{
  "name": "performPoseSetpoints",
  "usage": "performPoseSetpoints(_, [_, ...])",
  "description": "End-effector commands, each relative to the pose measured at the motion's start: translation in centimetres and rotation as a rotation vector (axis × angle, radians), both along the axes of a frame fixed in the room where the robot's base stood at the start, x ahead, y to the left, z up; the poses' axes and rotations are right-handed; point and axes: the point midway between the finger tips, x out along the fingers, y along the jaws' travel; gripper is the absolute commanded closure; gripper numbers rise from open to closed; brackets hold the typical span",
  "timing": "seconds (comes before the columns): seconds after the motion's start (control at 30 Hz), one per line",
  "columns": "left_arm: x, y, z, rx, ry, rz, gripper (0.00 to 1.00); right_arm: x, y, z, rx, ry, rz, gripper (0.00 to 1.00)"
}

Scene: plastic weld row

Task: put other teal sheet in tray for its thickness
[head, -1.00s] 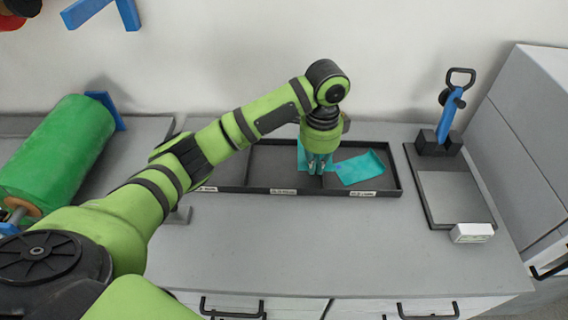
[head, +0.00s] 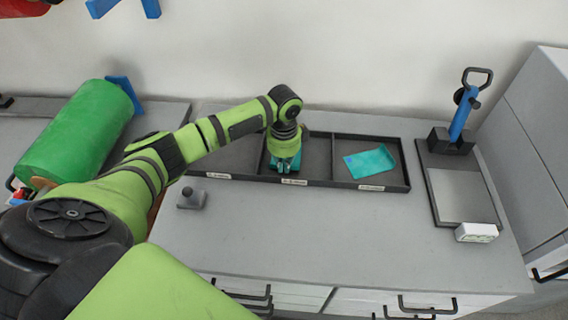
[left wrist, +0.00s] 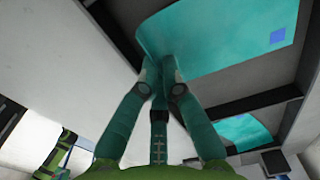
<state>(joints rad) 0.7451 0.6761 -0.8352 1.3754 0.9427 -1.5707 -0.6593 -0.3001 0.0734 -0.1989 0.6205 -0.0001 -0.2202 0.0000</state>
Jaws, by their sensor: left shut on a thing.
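My left gripper (head: 285,168) is over the middle compartment of the black three-part tray (head: 334,184). In the left wrist view its fingers (left wrist: 160,65) are shut on the edge of a teal sheet (left wrist: 225,35), which bears a small blue square. In the head view the gripper hides most of this sheet, and I cannot tell whether it touches the tray floor. Another teal sheet (head: 370,163) lies in the right compartment; it also shows in the left wrist view (left wrist: 238,130). My right gripper is not in view.
A thickness-gauge-like stand with a blue lever (head: 461,115) and a white box (head: 476,232) are on the right. A green roll (head: 75,135) lies on the left. A small grey block (head: 191,198) sits before the tray.

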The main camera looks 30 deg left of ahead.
Motion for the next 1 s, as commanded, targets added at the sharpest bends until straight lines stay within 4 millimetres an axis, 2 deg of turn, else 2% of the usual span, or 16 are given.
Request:
performPoseSetpoints(0.1, [0.02,0.00,-0.87,0.000,0.000,0.000,1.00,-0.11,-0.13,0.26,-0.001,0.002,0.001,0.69])
performPoseSetpoints(0.47, [0.03,-0.03,-1.32,0.000,-0.001,0.000,1.00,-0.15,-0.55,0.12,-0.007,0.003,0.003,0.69])
performPoseSetpoints(0.53, [0.05,-0.02,-1.29,0.000,-0.002,0.000,0.73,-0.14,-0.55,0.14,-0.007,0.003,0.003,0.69])
performPoseSetpoints(0.57, [0.04,-0.02,-1.29,0.000,-0.002,0.000,0.69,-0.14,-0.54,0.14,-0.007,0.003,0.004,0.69])
performPoseSetpoints(0.87, [0.03,-0.01,-1.24,0.000,-0.001,0.000,0.69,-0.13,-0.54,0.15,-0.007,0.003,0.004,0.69])
performPoseSetpoints(1.0, [0.10,0.00,-0.38,0.000,-0.004,0.000,0.69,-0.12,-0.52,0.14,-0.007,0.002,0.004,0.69])
